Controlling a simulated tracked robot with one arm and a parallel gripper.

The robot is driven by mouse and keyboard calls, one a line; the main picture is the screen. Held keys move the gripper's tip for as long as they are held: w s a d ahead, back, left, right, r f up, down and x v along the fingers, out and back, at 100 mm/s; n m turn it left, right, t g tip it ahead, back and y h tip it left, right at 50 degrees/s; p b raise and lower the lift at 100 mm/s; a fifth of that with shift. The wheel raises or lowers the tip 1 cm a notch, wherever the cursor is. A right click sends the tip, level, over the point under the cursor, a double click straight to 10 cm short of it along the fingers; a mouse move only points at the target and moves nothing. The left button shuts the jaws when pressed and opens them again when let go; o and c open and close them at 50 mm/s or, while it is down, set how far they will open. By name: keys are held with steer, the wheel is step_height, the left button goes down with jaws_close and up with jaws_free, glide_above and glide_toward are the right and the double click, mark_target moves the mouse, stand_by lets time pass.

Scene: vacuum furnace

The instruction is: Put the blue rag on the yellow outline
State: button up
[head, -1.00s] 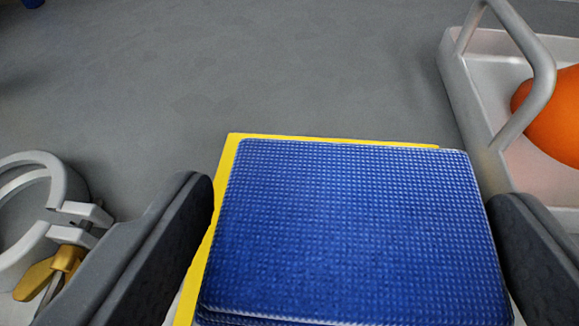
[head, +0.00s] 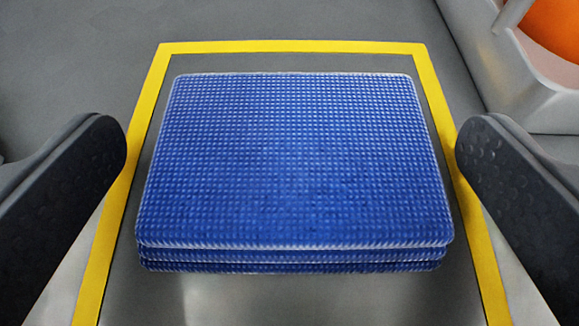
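The blue rag (head: 295,165) is a folded, waffle-textured stack of several layers in the middle of the head view. It lies flat on the grey surface inside the yellow outline (head: 290,47). Yellow shows beyond its far edge and along its left and right sides; the near side of the outline is out of view. My gripper (head: 292,145) is open, with one dark finger on each side of the rag. Both fingers are apart from the rag, and their tips hang over or near the outline's side strips.
A pale tray (head: 490,70) with an orange object (head: 555,28) stands at the upper right, near my right finger. The grey surface beyond the outline and to the upper left is clear.

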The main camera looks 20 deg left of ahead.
steer(key=p+v, duration=0.2)
steer(key=v, duration=0.8)
steer(key=shift+s+d+r, duration=0.15)
steer(key=shift+r, duration=0.1)
steer(key=shift+v, duration=0.8)
steer(key=shift+f, duration=0.1)
